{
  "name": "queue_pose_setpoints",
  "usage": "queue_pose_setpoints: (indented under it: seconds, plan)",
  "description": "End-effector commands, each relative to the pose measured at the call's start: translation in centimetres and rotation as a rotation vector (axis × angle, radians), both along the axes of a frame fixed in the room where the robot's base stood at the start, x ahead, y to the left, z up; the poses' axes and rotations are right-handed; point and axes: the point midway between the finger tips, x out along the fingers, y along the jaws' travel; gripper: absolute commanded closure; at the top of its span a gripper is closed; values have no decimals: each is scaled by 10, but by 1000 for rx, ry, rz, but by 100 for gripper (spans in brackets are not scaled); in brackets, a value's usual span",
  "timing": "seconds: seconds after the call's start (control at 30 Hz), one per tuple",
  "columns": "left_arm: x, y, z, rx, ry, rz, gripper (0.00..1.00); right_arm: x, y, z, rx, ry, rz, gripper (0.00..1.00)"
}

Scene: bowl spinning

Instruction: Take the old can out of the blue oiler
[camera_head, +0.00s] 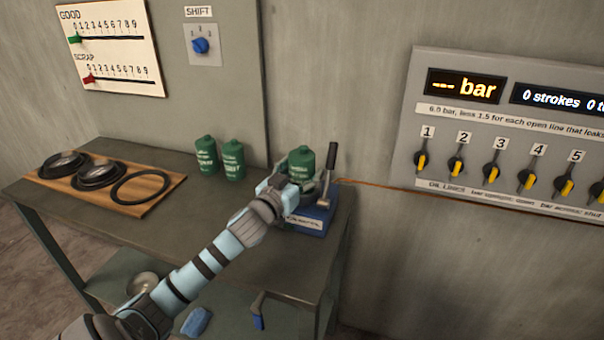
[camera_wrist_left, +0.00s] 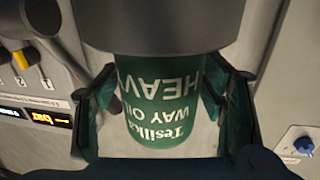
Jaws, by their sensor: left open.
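The blue oiler (camera_head: 313,218) stands at the right end of the bench, with a white label on its front and a dark upright lever (camera_head: 331,160). A green can (camera_head: 302,158) stands upright in it, its lower part hidden by my gripper. My left gripper (camera_head: 284,182) reaches the can from the front left. In the left wrist view the can (camera_wrist_left: 158,112), with white lettering upside down, sits between the open fingers. Whether either finger touches it is unclear. My right gripper is not in view.
Two more green cans (camera_head: 206,155) (camera_head: 233,159) stand on the bench (camera_head: 190,212) to the left. A valve panel (camera_head: 500,140) is on the right wall. A thin line runs right from the oiler.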

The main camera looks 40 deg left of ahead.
Motion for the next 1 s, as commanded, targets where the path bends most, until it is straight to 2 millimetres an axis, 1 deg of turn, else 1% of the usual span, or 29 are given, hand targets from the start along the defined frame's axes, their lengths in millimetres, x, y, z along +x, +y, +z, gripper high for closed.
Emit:
queue_pose_setpoints:
  seconds: [0.17,0.2,0.47,0.5,0.57,0.83,0.93,1.0]
  plan:
    - [2,0,0,1,0,-1,36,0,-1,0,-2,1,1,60]
    - [2,0,0,1,0,-1,39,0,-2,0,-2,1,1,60]
    - [2,-1,0,1,0,-1,80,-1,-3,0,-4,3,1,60]
    - [2,-1,0,1,0,-2,87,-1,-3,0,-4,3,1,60]
    - [2,-1,0,1,1,-2,96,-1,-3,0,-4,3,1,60]
    - [2,-1,3,1,-2,-2,96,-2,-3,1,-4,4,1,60]
    - [2,-1,12,3,-4,-3,96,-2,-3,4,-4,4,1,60]
    - [2,-1,22,3,-5,-3,96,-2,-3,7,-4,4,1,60]
